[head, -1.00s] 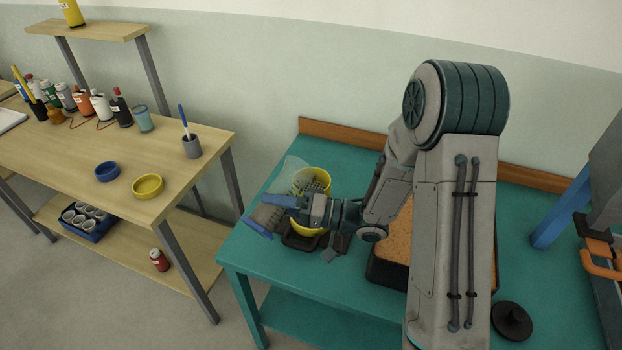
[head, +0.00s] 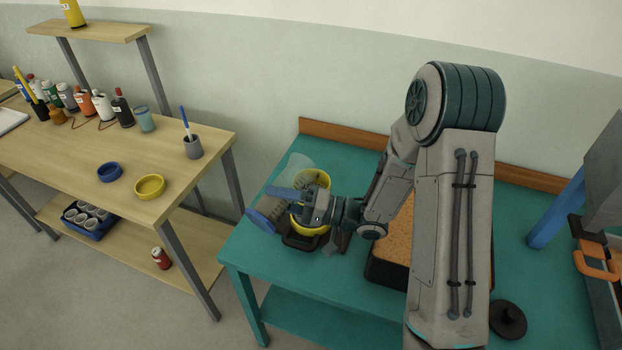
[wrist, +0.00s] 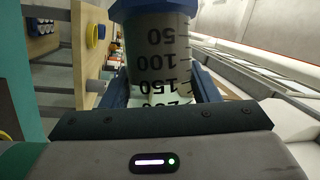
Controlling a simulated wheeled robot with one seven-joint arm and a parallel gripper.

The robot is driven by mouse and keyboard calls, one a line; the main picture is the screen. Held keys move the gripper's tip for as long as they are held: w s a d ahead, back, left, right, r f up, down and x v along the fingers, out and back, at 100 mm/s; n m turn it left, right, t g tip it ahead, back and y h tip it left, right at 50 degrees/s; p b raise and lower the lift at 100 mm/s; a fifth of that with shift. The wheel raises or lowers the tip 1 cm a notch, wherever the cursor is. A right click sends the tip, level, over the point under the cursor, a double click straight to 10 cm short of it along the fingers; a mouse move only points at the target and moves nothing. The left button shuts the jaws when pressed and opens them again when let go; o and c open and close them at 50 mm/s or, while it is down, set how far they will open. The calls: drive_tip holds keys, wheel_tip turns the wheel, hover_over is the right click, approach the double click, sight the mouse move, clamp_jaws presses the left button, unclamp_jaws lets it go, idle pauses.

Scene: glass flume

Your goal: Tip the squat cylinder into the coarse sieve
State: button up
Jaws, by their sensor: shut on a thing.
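The squat cylinder is a clear graduated one with a blue foot (head: 261,221). My gripper (head: 284,201) is shut on it. It lies tilted well over, its foot out to the left and its mouth end toward the yellow sieve. In the wrist view, the cylinder (wrist: 157,50) sits between the blue fingers with its marks upside down and its foot at the top. The coarse sieve (head: 314,178) has a yellow rim and grey mesh, and is partly hidden behind my gripper. The cylinder's mouth is hidden, and I cannot tell what is inside.
A dark stand (head: 300,242) is under the sieve on the teal bench (head: 262,262). A translucent vessel (head: 296,168) is just behind. A tray of orange-brown grain (head: 396,235) lies right, partly behind my arm. A wooden table (head: 75,150) with bottles and bowls stands left.

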sight(285, 182)
drive_tip(key=shift+w+d+r+m+p, duration=0.2)
drive_tip(key=shift+r+m+p, duration=0.1)
drive_tip(key=shift+p, duration=0.1)
drive_tip(key=shift+w+d+r+m+t+y+p, duration=0.15)
drive_tip(key=shift+r+m+t+y+p, duration=0.3)
drive_tip(key=shift+r+m+p, duration=0.65)
drive_tip(key=shift+w+d+r+m+t+y+p, duration=0.15)
drive_tip(key=shift+w+r+m+t+p, duration=0.2)
drive_tip(key=shift+m+p, duration=0.4)
drive_tip(key=shift+w+d+r+m+t+y+p, duration=0.15)
drive_tip(key=shift+r+m+t+p, duration=0.2)
drive_tip(key=shift+m+p, duration=0.4)
idle(1.9)
